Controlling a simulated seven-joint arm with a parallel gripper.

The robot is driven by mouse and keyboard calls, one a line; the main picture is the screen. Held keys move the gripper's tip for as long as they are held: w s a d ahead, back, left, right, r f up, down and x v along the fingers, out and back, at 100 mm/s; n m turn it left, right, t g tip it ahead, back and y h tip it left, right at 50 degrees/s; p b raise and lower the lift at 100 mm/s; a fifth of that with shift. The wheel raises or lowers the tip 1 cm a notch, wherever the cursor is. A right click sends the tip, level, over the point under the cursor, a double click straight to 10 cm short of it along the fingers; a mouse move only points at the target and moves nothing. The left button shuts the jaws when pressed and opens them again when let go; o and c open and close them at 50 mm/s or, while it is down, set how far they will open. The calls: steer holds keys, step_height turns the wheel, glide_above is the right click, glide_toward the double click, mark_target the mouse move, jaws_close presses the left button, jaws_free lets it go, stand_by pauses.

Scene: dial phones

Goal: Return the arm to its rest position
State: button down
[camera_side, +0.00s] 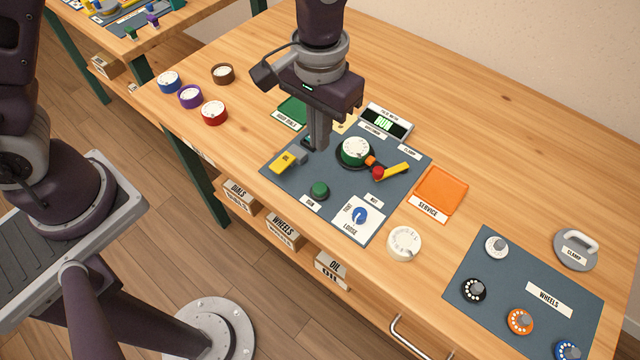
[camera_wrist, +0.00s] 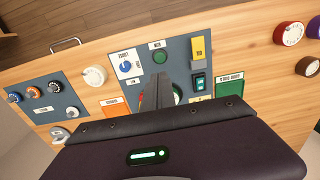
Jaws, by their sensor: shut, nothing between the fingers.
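My gripper (camera_side: 318,146) is shut and empty. It points down above the left part of the grey work mat (camera_side: 270,172), between a yellow block (camera_side: 280,162) and the mounted green-rimmed white dial (camera_side: 354,151). Whether its tips touch the mat is hard to tell. In the wrist view the fingers (camera_wrist: 163,90) hide most of that dial. A dark rocker switch (camera_wrist: 199,82) sits beside them, partly hidden by the fingers in the side view. The display (camera_side: 385,123) behind the dial reads RUN in green.
A red-knobbed yellow lever (camera_side: 394,170), green button (camera_side: 319,189) and blue knob on a white plate (camera_side: 352,228) share the mat. An orange tray (camera_side: 441,188), loose white dial (camera_side: 404,243) and wheels mat (camera_side: 478,250) lie right. Several coloured dials stand left. The table's back is clear.

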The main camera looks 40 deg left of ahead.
steer(key=s+a+r+t, duration=0.1)
steer(key=a+r, duration=0.3)
steer(key=r, duration=0.4)
steer(key=s+a+r+t, duration=0.2)
steer(key=s+a+r, duration=0.2)
steer(key=s, duration=0.4)
steer(key=s+a+r+t, duration=0.2)
steer(key=s+a+r, duration=0.3)
steer(key=s+a, duration=0.2)
steer(key=shift+s+a+r+t, duration=0.2)
steer(key=shift+s+t, duration=0.1)
steer(key=shift+s, duration=0.4)
steer(key=shift+w, duration=0.1)
